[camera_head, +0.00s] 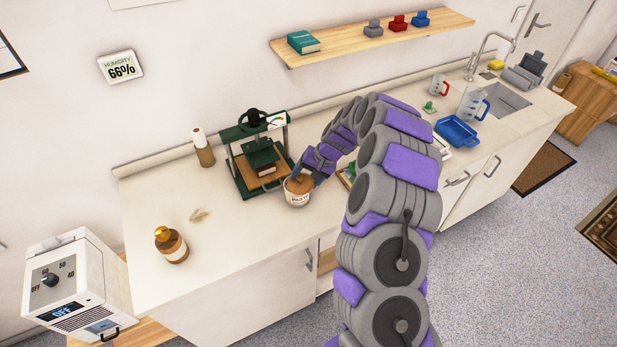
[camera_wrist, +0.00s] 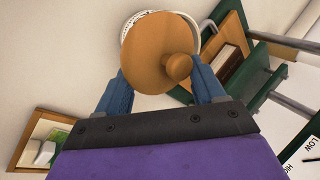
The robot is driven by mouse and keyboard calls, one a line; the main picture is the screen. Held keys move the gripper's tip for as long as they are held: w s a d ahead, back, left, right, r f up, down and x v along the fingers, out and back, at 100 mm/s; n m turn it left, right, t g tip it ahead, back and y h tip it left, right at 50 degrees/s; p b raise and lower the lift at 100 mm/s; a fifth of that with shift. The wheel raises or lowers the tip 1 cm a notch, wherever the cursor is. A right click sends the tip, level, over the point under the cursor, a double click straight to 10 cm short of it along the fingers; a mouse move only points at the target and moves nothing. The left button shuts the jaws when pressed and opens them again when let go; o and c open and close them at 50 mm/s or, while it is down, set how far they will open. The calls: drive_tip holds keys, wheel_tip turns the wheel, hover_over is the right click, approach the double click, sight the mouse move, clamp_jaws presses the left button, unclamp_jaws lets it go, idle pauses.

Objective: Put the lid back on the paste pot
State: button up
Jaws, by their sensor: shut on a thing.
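The paste pot (camera_head: 297,198) is a white tub with dark lettering, standing on the counter in front of the green press. Its white rim also shows in the wrist view (camera_wrist: 137,17), behind the lid. The lid (camera_wrist: 158,52) is a round tan wooden disc with a knob. My gripper (camera_wrist: 162,80) has its two blue fingers on either side of the lid and is shut on it. In the head view my gripper (camera_head: 308,172) is at the pot's top, with the lid (camera_head: 299,183) over the opening. I cannot tell whether the lid is seated on the rim.
A green press (camera_head: 258,160) with a book stands close behind the pot. A blue tray (camera_head: 457,133) and jugs are to the right.

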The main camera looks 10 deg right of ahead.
drive_tip(key=shift+s+f, duration=0.1)
drive_tip(key=shift+f, duration=0.05)
drive_tip(key=o, duration=1.2)
drive_tip(key=shift+c, duration=0.2)
drive_tip(key=o, duration=0.3)
drive_tip(key=shift+w+a+f, duration=0.1)
drive_tip(key=shift+w+a, duration=0.05)
drive_tip(key=shift+w, duration=0.1)
drive_tip(key=shift+o, duration=1.2)
drive_tip(key=shift+r, duration=0.25)
drive_tip(key=shift+s+r+p, duration=0.1)
drive_tip(key=shift+r+p, duration=1.45)
drive_tip(key=shift+r, duration=1.9)
clamp_jaws()
